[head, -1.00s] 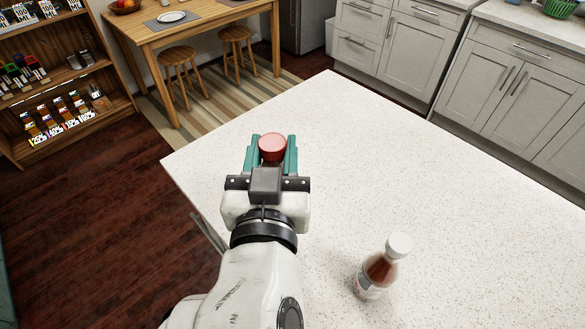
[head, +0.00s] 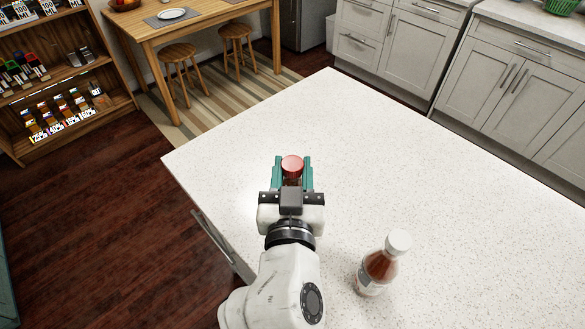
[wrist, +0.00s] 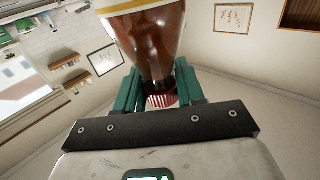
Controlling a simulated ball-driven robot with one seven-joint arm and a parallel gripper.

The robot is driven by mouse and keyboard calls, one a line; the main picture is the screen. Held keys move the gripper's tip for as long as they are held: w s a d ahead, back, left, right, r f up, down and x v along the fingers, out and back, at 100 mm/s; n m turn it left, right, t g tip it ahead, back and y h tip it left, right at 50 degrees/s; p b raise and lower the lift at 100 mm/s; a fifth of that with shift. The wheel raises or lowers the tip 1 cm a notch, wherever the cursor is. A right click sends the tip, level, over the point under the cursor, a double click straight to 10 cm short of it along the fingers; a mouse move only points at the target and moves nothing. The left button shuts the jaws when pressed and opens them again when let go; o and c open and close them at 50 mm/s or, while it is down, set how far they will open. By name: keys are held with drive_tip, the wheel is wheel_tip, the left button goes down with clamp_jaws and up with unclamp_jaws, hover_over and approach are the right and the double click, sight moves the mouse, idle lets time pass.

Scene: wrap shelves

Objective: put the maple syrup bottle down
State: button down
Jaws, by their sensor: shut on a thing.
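My gripper (head: 292,172) has teal fingers closed on both sides of the bottle's neck. It is over the white counter (head: 400,150), left of the middle.
A second bottle (head: 380,265) with a white cap and red-brown contents stands upright on the counter, right of my arm. The counter's far and right parts are clear. A wooden table (head: 200,25), stools and a stocked shelf (head: 65,70) stand beyond.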

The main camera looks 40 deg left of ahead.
drive_tip(key=c, duration=0.7)
unclamp_jaws()
drive_tip(key=shift+o, duration=0.2)
drive_tip(key=shift+r, duration=0.1)
drive_tip(key=b+v, duration=0.2)
drive_tip(key=v, duration=1)
drive_tip(key=shift+b, duration=0.4)
